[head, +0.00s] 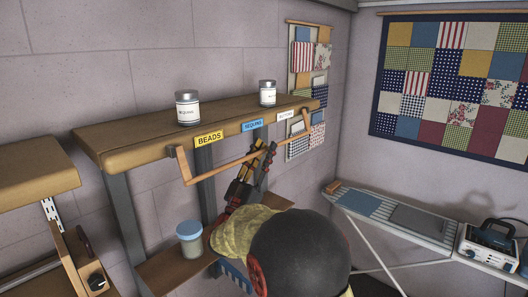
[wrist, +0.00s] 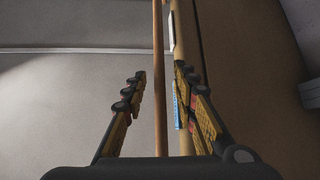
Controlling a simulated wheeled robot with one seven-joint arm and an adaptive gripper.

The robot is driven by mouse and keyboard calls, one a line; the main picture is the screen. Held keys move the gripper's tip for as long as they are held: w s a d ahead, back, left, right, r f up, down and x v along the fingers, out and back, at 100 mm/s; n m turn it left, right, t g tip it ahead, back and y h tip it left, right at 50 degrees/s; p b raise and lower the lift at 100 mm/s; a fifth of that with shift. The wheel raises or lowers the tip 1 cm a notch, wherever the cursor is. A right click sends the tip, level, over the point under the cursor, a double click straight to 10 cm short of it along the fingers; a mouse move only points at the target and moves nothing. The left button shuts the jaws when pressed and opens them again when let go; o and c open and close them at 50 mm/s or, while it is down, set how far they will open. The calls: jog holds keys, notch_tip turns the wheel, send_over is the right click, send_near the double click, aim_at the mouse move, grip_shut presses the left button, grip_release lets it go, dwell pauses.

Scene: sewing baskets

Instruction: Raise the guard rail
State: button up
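The guard rail (head: 217,171) is a thin wooden rod between two short wooden end arms. It sits low, in front of the upper shelf's (head: 150,142) front edge and below its top. My gripper (head: 264,149) is at the rail, right of its middle. In the wrist view the rail (wrist: 158,60) runs lengthwise between the two open fingers of my gripper (wrist: 160,80), with a gap on both sides. It lies closer to the right finger. The fingers do not visibly touch it. My arm hides part of the lower shelf.
Two labelled jars (head: 187,108) (head: 267,93) stand on the upper shelf. Yellow, blue and white labels mark its edge. A blue-lidded jar (head: 190,238) stands on the lower shelf (head: 165,265). An ironing board (head: 395,215) with an iron stands at right.

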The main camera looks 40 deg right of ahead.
jog(key=shift+c, duration=1.2)
jog(key=c, duration=0.4)
grip_shut()
